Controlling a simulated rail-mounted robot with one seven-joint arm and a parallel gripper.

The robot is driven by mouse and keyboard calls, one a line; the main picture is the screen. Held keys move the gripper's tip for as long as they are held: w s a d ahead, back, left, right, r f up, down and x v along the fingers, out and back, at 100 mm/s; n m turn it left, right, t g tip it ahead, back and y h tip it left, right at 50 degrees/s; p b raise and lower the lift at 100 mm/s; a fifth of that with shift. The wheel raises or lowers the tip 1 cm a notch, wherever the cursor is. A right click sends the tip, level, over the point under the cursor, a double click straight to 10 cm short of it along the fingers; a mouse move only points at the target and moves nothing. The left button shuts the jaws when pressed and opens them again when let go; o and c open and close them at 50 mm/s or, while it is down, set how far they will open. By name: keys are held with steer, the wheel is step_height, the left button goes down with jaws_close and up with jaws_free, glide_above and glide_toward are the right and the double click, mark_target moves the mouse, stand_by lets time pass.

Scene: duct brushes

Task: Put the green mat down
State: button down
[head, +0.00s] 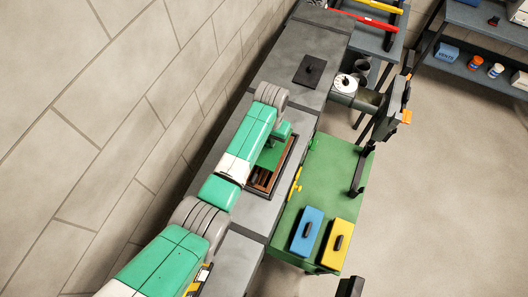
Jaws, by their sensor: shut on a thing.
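The green mat (268,159) shows as a small flat green piece beneath the end of my arm, partly covered by it. My gripper (277,146) is shut on the mat, though its fingers are mostly hidden by my own arm. The mat is over the upper part of a dark-framed rectangular opening (262,181) with brown insides, set in the long grey surface. I cannot tell whether the mat touches the frame or hangs above it.
A green table (327,172) stands right of the grey surface (253,217), carrying a blue box (306,229), a yellow box (336,244) and a small yellow tool (296,184). A black plate with a knob (310,71) lies farther up. A tiled wall (110,110) bounds the left.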

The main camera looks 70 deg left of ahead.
mark_target(268, 148)
steer(key=shift+s+d, duration=0.15)
steer(key=shift+s, duration=0.05)
steer(key=f+b, duration=0.3)
steer(key=shift+s+d+f, duration=0.3)
steer(key=shift+s+f, duration=0.05)
steer(key=shift+w+f+b, duration=0.1)
steer(key=shift+f+b, duration=0.15)
steer(key=shift+b, duration=0.25)
steer(key=shift+r, duration=0.25)
steer(key=shift+f, duration=0.15)
steer(key=c, duration=1.5)
jaws_free()
step_height(268, 148, up, 12)
steer(key=shift+r+p, duration=0.2)
steer(key=shift+p, duration=0.1)
